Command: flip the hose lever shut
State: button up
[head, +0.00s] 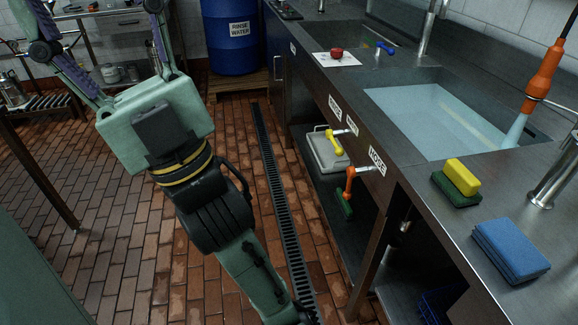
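The hose lever (350,182) is an orange handle on the sink's front face, beside a label reading HOSE (377,160). Its handle hangs roughly downward from a pale stem. An orange hose nozzle (545,75) hangs at the right, with a pale blue stream below it into the basin (440,120). My gripper (104,28) is at the upper left, over the brick floor, well away from the lever. Its two fingers are spread wide and nothing shows between them. The fingertips are cut off by the top edge.
A yellow lever (334,143) sits just beyond the orange one, with a green piece (344,204) below. A red knob (336,53) and blue lever (386,48) are farther back. Sponges (510,250) lie on the counter. A blue barrel (231,35) stands behind. Floor beside the drain (272,190) is clear.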

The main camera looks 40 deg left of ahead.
aim_at(352, 171)
jog(key=u, duration=0.55)
jog(key=i+j+u, duration=0.1)
jog(key=j+u, duration=0.25)
jog(key=j, duration=0.15)
